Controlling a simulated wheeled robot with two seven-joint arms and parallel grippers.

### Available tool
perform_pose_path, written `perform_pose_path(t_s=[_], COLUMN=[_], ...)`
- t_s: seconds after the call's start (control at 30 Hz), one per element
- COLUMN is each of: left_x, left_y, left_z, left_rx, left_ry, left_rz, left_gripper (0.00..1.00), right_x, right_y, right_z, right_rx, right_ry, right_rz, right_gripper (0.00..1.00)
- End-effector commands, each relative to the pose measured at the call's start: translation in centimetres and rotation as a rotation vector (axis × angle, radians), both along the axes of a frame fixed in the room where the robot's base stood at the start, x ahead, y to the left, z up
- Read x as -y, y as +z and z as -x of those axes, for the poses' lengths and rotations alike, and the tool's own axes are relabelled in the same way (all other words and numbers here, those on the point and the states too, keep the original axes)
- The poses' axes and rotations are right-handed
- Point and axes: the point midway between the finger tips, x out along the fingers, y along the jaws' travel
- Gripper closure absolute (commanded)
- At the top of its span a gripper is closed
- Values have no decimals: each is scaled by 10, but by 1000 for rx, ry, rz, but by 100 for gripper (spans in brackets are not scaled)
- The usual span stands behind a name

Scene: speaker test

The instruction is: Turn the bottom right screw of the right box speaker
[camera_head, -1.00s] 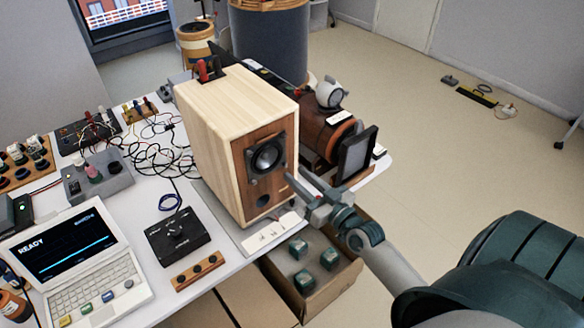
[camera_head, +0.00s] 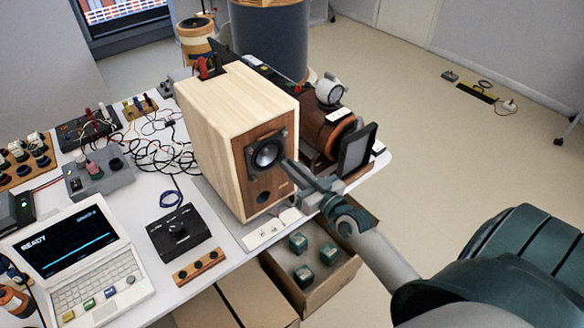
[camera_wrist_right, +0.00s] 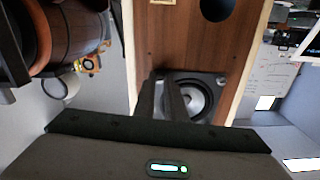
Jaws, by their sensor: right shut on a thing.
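The box speaker (camera_head: 212,120) is a pale wooden cabinet with a brown front, standing upright on the table. Its round driver (camera_head: 268,153) sits in a dark square frame on the front. My right gripper (camera_head: 290,167) reaches in from the right, its fingertips at the lower right corner of that frame. In the right wrist view the driver (camera_wrist_right: 195,99) appears beside my dark fingers (camera_wrist_right: 163,90), which are close together. The gripper is shut on the bottom right screw, which the fingers hide. My left gripper is out of view.
Right of the speaker are a brown cylindrical device (camera_head: 335,135) and a dark framed panel (camera_head: 357,148), near my gripper. A white strip (camera_head: 270,229) lies before the speaker. Below is an open cardboard box (camera_head: 335,270) with several green blocks. A laptop (camera_head: 75,250) stands left.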

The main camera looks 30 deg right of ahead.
Motion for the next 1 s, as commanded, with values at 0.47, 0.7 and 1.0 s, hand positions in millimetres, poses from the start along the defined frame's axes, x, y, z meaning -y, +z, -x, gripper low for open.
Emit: perform_pose_path(t_s=[0.47,0.7,1.0], left_x=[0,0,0], left_y=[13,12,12], left_z=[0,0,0], left_rx=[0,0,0], left_ry=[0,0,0], left_rz=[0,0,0], left_gripper=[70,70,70], right_x=[0,0,0], right_y=[1,0,0], right_z=[0,0,0], right_rx=[-22,-23,-23], right_ry=[1,0,0], right_rz=[-270,-297,-296], right_gripper=[100,100,70])
